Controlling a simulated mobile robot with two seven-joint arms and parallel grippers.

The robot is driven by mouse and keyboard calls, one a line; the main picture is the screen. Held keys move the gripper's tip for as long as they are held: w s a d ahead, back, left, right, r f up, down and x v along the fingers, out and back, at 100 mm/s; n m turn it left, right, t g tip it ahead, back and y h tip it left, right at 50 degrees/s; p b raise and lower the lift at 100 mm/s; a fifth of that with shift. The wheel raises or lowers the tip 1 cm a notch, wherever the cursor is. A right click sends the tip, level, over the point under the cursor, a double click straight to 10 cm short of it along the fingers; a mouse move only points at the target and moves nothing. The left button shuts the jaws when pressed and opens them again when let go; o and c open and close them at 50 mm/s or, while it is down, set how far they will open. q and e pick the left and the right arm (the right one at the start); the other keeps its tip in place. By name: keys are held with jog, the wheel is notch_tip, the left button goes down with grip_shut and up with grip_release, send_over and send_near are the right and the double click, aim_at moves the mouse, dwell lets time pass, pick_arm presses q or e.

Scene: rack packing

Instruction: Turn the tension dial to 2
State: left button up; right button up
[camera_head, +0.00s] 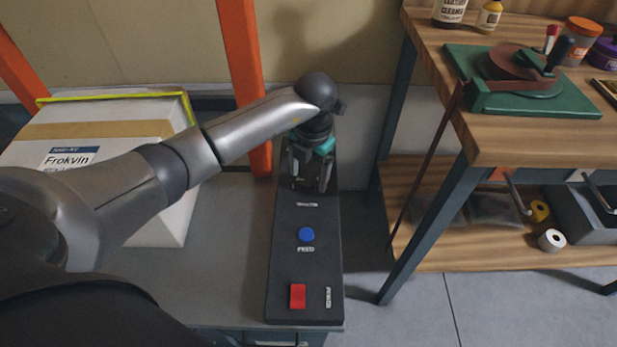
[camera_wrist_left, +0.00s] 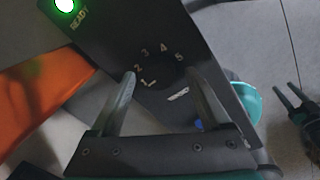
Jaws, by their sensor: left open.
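A long black control panel (camera_head: 285,268) lies on the grey bench, with a round black tension dial (camera_wrist_left: 160,76) at its far part. In the left wrist view the numbers 2, 3, 4 and 5 arc around the dial. A pale mark shows at its lower left, but I cannot clearly read the dial's setting. My left gripper (camera_head: 311,187) is over the far end of the panel, pointing down. In the left wrist view its open fingers (camera_wrist_left: 160,82) stand on either side of the dial; contact is unclear. In the head view the gripper hides the dial.
The panel also carries a blue feed button (camera_head: 306,234), a red switch (camera_head: 298,296) and a lit green ready lamp (camera_wrist_left: 65,5). A white box (camera_head: 130,117) and an orange post (camera_head: 240,60) stand left. A wooden workbench (camera_head: 540,140) stands right. A dark forked shape (camera_wrist_left: 303,122) is unclear.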

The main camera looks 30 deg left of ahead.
pick_arm(q)
jog(key=shift+f, duration=0.45)
pick_arm(e)
jog(key=shift+w+a+r, duration=0.15)
jog(key=shift+r, duration=0.15)
pick_arm(q)
jog(key=shift+c, duration=0.2)
grip_shut()
